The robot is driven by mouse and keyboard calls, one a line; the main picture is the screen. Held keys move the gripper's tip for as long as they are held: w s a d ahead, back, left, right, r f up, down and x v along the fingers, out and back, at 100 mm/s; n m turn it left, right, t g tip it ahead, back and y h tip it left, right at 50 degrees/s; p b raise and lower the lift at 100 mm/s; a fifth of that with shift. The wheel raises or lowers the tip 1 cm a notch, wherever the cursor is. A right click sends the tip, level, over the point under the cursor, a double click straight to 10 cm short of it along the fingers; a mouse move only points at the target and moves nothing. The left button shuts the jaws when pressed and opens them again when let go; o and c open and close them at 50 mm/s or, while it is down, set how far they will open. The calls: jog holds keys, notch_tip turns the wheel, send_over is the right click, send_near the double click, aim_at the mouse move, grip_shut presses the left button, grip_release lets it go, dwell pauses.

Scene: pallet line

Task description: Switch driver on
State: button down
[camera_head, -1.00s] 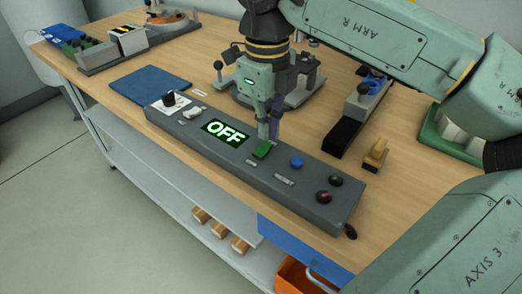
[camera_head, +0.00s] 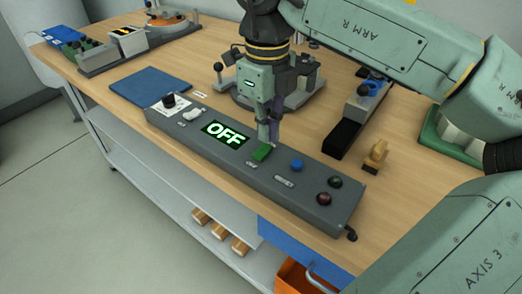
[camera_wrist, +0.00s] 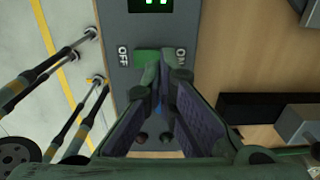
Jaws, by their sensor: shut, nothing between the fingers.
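The long grey driver panel (camera_head: 315,200) lies along the front of the workbench. Its lit display (camera_head: 226,134) reads "OFF" in the head view. Right of the display is a green rocker switch (camera_head: 262,152). In the wrist view the green switch (camera_wrist: 146,58) has "OFF" printed on its left and "ON" on its right. My gripper (camera_head: 269,141) points down with its fingertips shut and empty at the switch. In the wrist view my fingertips (camera_wrist: 164,62) cover the ON side of the switch; whether they touch it is hard to tell.
The panel also carries a black knob (camera_head: 169,100), a blue button (camera_head: 297,165) and a dark red button (camera_head: 324,198). A blue mat (camera_head: 150,84) lies at left.

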aim_at(266, 147)
jog(key=shift+f+b, duration=0.9)
jog(key=shift+f, duration=0.25)
dwell(0.5)
jog(key=shift+r+p, duration=2.55)
jog(key=shift+r, duration=1)
